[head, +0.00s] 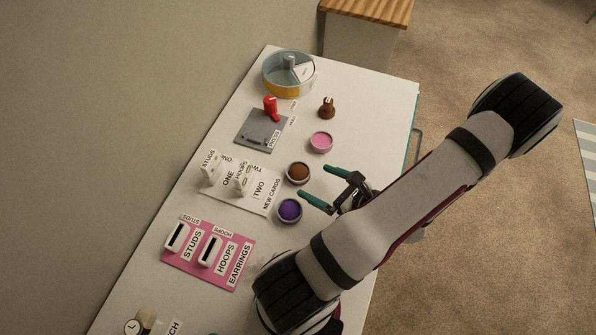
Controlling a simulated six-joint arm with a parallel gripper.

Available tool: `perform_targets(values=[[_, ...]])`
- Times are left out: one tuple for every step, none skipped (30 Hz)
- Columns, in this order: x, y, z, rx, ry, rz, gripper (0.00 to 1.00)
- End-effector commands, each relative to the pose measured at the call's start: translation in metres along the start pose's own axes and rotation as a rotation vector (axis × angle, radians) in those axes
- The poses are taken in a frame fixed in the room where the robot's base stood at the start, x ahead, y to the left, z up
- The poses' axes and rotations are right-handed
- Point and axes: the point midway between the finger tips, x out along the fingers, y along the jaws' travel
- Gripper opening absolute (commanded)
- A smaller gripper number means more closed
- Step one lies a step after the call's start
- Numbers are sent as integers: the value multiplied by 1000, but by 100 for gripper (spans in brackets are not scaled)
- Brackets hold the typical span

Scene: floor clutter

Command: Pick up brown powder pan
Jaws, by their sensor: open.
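My gripper (319,187) has two green fingers and is open and empty. It is just right of the brown pan, its fingers pointing left toward it, one fingertip above and one below the pan's right side. I cannot tell its exact height above the table.
A pink pan (321,142) and a purple pan (289,210) sit close by. Left are a white card board (247,203), a pink earrings board (231,273) and a grey plate (252,142) with a red object.

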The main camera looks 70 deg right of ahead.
Motion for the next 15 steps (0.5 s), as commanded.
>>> perform_targets(values=[[5,1,0,0,0,2,100],[11,1,0,0,0,5,100],[19,2,0,0,0,7,100],[26,2,0,0,0,7,100],[32,2,1,1,0,6,100],[40,2,1,-1,0,6,100],[44,2,1,0,0,5,100],[48,1,1,0,0,4,100],[52,1,1,-1,0,2,100],[53,1,1,-1,0,1,100],[54,1,1,-1,0,0,100],[54,0,1,-1,0,0,100],[54,0,1,-1,0,-1,100],[54,0,1,-1,0,-1,100],[54,0,1,-1,0,-1,100]])
